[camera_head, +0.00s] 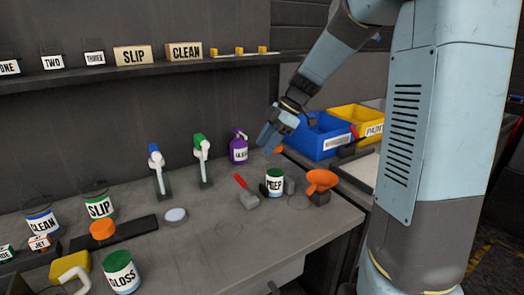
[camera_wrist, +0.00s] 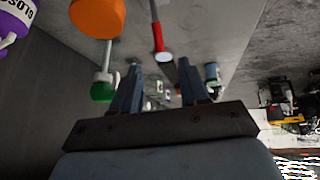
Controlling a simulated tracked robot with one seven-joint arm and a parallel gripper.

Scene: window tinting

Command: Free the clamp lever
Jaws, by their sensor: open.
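No part is marked as the clamp lever, and I cannot tell for sure which one it is. Another red-tipped dark piece (camera_head: 353,131) shows by the bins. In the wrist view a red handle (camera_wrist: 158,39) on a grey shaft lies beyond my fingertips, apart from them. My gripper (camera_head: 268,138) is above the back of the bench, by the purple bottle (camera_head: 239,146). In the wrist view its two fingers (camera_wrist: 160,78) are apart, with nothing held between them.
The bench (camera_head: 190,255) is clear at front centre. A shelf (camera_head: 150,75) runs behind.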

